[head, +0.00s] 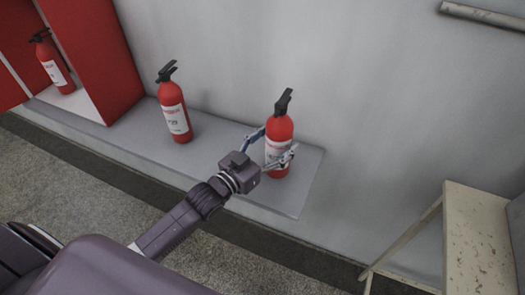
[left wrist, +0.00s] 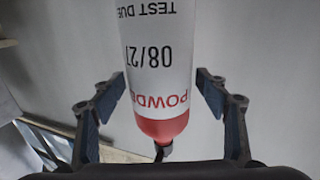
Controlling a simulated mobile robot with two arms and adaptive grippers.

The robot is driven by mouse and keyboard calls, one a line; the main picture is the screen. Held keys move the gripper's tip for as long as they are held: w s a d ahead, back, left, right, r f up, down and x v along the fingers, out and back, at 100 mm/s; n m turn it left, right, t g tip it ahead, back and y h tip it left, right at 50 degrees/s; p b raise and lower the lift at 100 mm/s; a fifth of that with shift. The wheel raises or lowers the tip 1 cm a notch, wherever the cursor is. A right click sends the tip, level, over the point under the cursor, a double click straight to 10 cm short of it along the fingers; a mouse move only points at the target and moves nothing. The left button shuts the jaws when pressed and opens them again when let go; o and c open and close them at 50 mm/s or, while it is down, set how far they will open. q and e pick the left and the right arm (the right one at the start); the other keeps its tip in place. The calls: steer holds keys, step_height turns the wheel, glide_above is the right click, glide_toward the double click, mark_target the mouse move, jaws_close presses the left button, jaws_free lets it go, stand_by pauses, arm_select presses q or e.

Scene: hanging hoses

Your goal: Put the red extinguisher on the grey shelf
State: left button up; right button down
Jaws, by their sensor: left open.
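A red extinguisher (head: 279,140) with a black handle and a white label stands upright near the right end of the grey shelf (head: 283,203). A second red extinguisher (head: 174,110) stands upright on the same shelf, further left. My left gripper (head: 268,150) is open, with its fingers on either side of the right extinguisher. In the left wrist view the extinguisher (left wrist: 160,75) is between the two open fingers, with a gap on each side. My right gripper is not in view.
A red cabinet (head: 92,55) at the left holds another extinguisher (head: 54,66). A worn, pale table (head: 480,240) stands at the lower right. A pipe (head: 485,15) is on the wall at the upper right. The shelf is clear between its two extinguishers.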

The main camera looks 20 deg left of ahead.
arm_select(q)
steer(key=b+v, duration=0.1)
steer(key=v, duration=1)
steer(key=shift+s, duration=0.1)
